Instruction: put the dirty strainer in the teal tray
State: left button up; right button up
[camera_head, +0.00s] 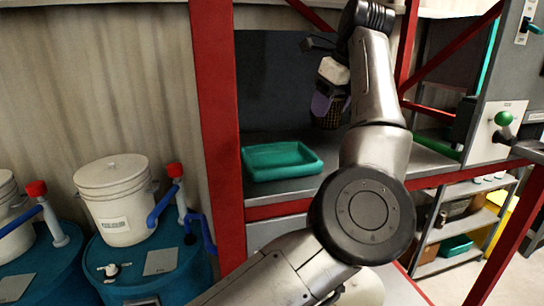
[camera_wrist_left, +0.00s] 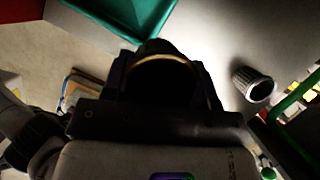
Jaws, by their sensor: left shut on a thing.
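The teal tray (camera_head: 282,173) sits on the grey shelf at the left of the bay, and it looks empty. Its teal edge also shows at the top of the left wrist view (camera_wrist_left: 150,30). My left gripper (camera_head: 328,104) is above the shelf, to the right of the tray and higher than it. In the left wrist view the strainer is a dark round shape with a brassy rim (camera_wrist_left: 166,47) between the fingers. My right gripper is out of view.
A grey ribbed cup (camera_wrist_left: 252,85) stands on the surface right of the gripper in the left wrist view. Red frame posts (camera_head: 215,120) border the bay. A white bucket (camera_head: 115,200) stands on a blue drum at left. A grey cabinet with a green-knobbed lever (camera_head: 503,120) is at right.

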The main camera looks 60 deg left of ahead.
pick_arm(q)
jog(key=s+a+f, duration=0.1)
jog(key=s+f, duration=0.1)
jog(key=s+a+f, duration=0.1)
jog(key=s+a, duration=0.1)
jog(key=s, duration=0.1)
jog(key=s+a+f, duration=0.1)
jog(key=s+f, duration=0.1)
jog(key=s, duration=0.1)
jog(key=shift+s+a+f+b, duration=0.1)
jog(key=shift+a+f+b, duration=0.2)
jog(key=shift+a+f, duration=0.05)
jog(key=shift+f+p, duration=0.3)
jog(key=shift+f, duration=1.75)
jog(key=shift+f, duration=0.15)
jog(key=o, duration=0.9)
jog(key=shift+o, duration=0.2)
jog(key=v, duration=1.2)
jog(key=shift+a, duration=0.1)
